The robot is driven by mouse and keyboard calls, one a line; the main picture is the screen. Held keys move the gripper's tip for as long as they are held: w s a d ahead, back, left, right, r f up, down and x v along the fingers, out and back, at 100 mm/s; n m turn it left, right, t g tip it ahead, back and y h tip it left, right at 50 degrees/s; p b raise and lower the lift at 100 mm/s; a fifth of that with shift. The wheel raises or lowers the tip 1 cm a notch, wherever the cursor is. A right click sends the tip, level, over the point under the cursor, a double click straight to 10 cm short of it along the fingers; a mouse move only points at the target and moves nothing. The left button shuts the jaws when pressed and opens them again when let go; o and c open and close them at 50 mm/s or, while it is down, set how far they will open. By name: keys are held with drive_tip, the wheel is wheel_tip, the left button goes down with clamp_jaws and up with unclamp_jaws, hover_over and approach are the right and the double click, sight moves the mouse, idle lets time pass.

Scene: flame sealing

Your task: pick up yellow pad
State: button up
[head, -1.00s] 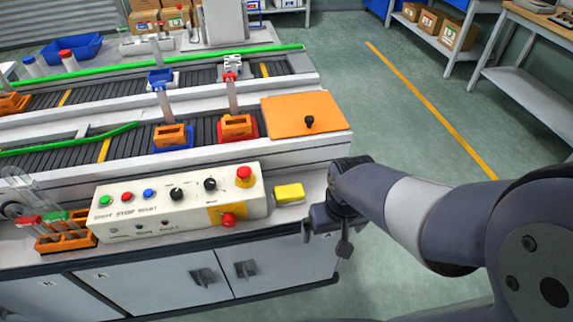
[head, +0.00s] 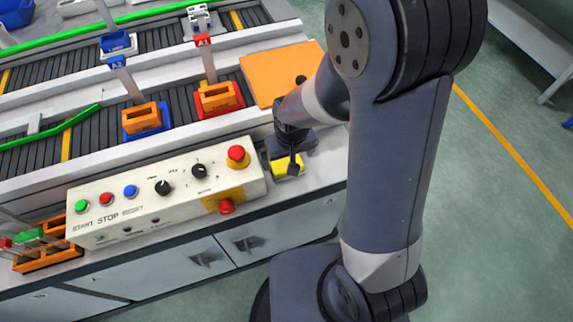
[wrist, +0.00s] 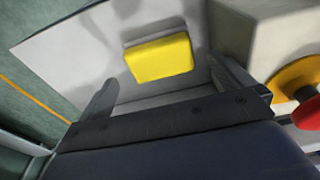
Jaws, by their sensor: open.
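The yellow pad (head: 288,166) lies on the light counter top at the right end of the control box. In the head view my gripper (head: 293,158) is over it and hides part of it. In the wrist view the whole yellow pad (wrist: 160,58) shows, a little beyond the fingers and roughly centred between them. My gripper (wrist: 168,82) is open, one finger on each side of the view, with nothing between the tips that I can see touching.
The cream control box (head: 165,192) with buttons and a red emergency stop (head: 237,156) stands close left of the pad. An orange plate (head: 281,72) lies behind it. The counter's front edge is near. A test tube rack (head: 47,250) stands at far left.

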sight(287, 163)
drive_tip(key=shift+w+a+f, duration=0.1)
drive_tip(key=shift+w+f, duration=0.1)
drive_tip(key=shift+f, duration=0.65)
drive_tip(key=shift+w+d+f, duration=0.1)
drive_tip(key=shift+w+f, duration=0.1)
drive_tip(key=shift+f, duration=0.7)
drive_tip(key=shift+w+a+f, duration=0.1)
drive_tip(key=shift+w+f, duration=0.1)
drive_tip(key=shift+f, duration=0.65)
drive_tip(key=shift+c, duration=0.3)
drive_tip(key=c, duration=0.8)
drive_tip(key=shift+c, duration=0.2)
drive_tip(key=shift+r, duration=0.15)
wheel_tip(287, 163, up, 18)
drive_tip(key=p, duration=0.1)
